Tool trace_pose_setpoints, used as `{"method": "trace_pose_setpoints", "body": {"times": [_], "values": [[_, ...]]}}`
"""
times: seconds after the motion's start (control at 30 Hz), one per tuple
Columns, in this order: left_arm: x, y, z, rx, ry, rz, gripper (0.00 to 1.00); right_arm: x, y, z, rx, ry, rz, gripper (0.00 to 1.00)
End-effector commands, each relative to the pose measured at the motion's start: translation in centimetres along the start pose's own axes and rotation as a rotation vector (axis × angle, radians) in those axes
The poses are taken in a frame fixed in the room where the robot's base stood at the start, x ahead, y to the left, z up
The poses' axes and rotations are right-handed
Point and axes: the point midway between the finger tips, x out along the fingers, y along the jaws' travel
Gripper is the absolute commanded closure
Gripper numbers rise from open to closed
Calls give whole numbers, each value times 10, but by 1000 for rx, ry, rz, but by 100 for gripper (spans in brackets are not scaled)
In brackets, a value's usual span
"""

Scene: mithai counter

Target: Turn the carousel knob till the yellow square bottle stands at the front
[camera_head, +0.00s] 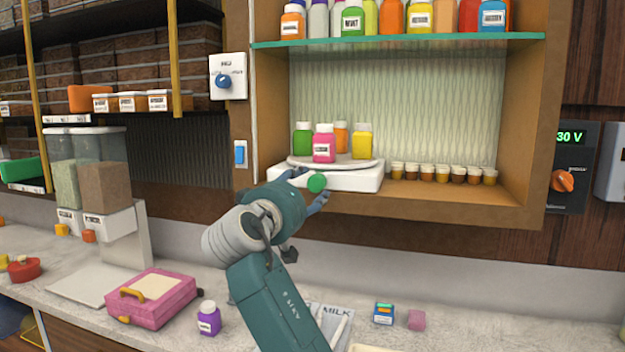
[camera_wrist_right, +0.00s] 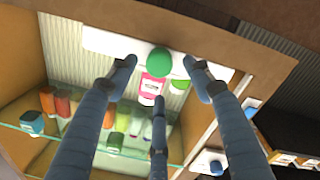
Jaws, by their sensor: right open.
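The carousel (camera_head: 300,163) is a round white turntable on a white base (camera_head: 352,182) in the wall niche. The pink bottle (camera_head: 324,147) stands at its front. The yellow square bottle (camera_head: 362,142) stands at the right, a green bottle (camera_head: 302,138) at the left and an orange one (camera_head: 341,131) at the back. The green knob (camera_head: 317,183) is on the base's front. My right gripper (camera_head: 307,187) is open at the knob. In the right wrist view its fingers lie on either side of the knob (camera_wrist_right: 158,60); contact cannot be told. My left gripper is out of view.
A row of small cups (camera_head: 443,174) stands right of the carousel base. A glass shelf (camera_head: 400,40) with several bottles is above. A pink case (camera_head: 152,297) and a purple bottle (camera_head: 209,318) stand on the counter below.

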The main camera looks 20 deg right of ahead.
Motion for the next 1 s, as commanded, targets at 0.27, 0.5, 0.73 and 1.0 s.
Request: {"method": "trace_pose_setpoints", "body": {"times": [0.27, 0.5, 0.73, 1.0], "values": [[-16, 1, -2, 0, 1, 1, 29, 38, 1, -1, -1, 0, 0, 49], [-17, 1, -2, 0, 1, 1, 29, 44, 0, 0, 1, 0, -1, 49], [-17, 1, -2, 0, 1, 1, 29, 44, 0, 0, 1, 0, -1, 67], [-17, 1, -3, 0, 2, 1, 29, 44, 0, 0, -1, 1, -2, 94]]}}
